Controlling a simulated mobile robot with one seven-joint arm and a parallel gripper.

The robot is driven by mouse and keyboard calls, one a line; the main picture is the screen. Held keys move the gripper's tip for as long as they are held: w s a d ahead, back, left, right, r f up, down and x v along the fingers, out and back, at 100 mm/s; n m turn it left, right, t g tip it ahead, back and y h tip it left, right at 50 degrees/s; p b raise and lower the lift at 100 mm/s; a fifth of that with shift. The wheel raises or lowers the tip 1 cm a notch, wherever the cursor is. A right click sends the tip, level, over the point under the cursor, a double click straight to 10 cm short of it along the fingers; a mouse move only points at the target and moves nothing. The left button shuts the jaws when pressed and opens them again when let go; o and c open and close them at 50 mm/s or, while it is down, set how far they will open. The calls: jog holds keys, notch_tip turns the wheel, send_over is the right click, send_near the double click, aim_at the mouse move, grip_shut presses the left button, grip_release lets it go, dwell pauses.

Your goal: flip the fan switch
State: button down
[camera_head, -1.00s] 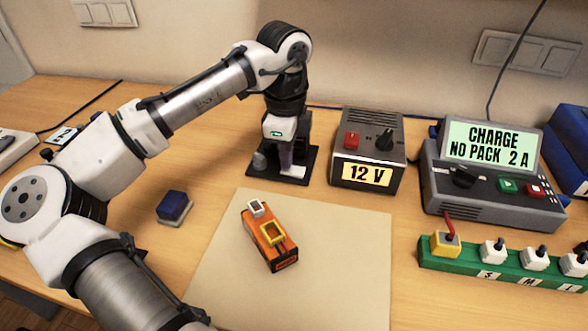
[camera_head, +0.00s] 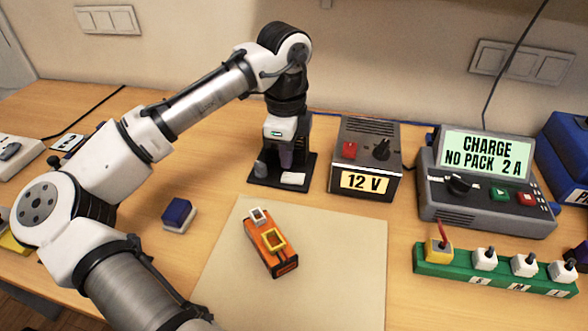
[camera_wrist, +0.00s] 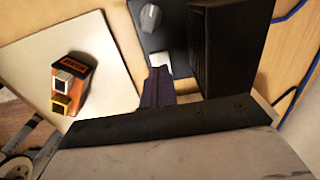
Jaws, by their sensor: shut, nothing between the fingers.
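A black base plate (camera_head: 268,181) with an upright dark part behind it stands at the back of the table. It carries a grey knob (camera_head: 260,168) and a white rocker-like piece (camera_head: 293,178), which looks like the fan switch; no label on it is readable. My gripper (camera_head: 286,166) points down just above and behind this white piece, its dark fingers shut and empty. In the wrist view, my gripper's fingertips (camera_wrist: 159,72) sit close to the white piece (camera_wrist: 160,60), with the knob (camera_wrist: 150,17) beyond it. I cannot tell whether they touch, or which way the switch is set.
The 12 V supply (camera_head: 366,158) stands close on the right. Further right are the charger (camera_head: 485,185) and a green strip (camera_head: 490,270) with several plugs. An orange device (camera_head: 270,243) lies on the pale mat (camera_head: 335,265) in front. A blue block (camera_head: 178,214) is left.

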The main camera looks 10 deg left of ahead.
aim_at(287, 176)
notch_tip(287, 176, up, 4)
jog(key=p, duration=0.3)
dwell(0.6)
